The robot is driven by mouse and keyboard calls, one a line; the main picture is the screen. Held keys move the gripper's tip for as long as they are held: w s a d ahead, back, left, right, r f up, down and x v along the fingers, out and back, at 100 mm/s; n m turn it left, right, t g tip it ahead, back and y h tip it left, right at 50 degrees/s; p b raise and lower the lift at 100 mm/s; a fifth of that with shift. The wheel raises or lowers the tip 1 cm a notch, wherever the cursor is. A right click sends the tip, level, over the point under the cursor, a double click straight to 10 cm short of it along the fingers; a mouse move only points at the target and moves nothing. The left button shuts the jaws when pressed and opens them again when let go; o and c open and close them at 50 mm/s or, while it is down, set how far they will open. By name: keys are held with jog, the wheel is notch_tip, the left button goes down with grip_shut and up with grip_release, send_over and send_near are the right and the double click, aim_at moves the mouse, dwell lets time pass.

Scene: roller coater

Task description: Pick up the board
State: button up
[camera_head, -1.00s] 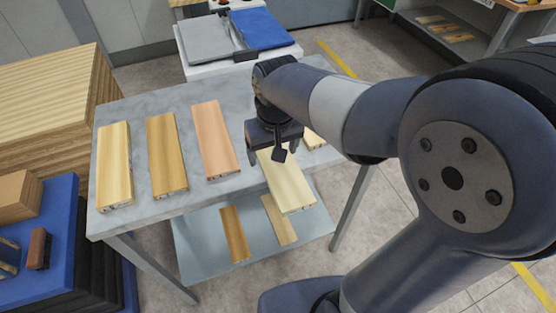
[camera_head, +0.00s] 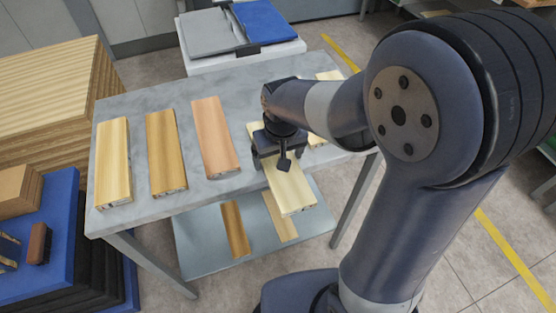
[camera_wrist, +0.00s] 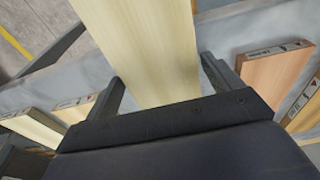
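A pale wooden board (camera_head: 288,190) lies on the grey table, its near end sticking out past the front edge. My gripper (camera_head: 283,162) is over its middle part, with a finger on either side of the board. In the wrist view the pale board (camera_wrist: 150,45) runs between the two fingers of my gripper (camera_wrist: 163,85). Narrow gaps show between the fingers and the board's edges, so the gripper looks open. The gripper body hides part of the board. Whether the board is touched underneath is hidden.
On the grey table (camera_head: 215,92), a pinkish board (camera_head: 214,135), a brown board (camera_head: 165,150) and a pale board (camera_head: 113,160) lie to the left. Another pale board (camera_head: 330,75) lies to the right, partly behind my arm. More boards lie on the lower shelf (camera_head: 190,250).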

jog(key=c, duration=0.9)
notch_tip(320, 180, up, 10)
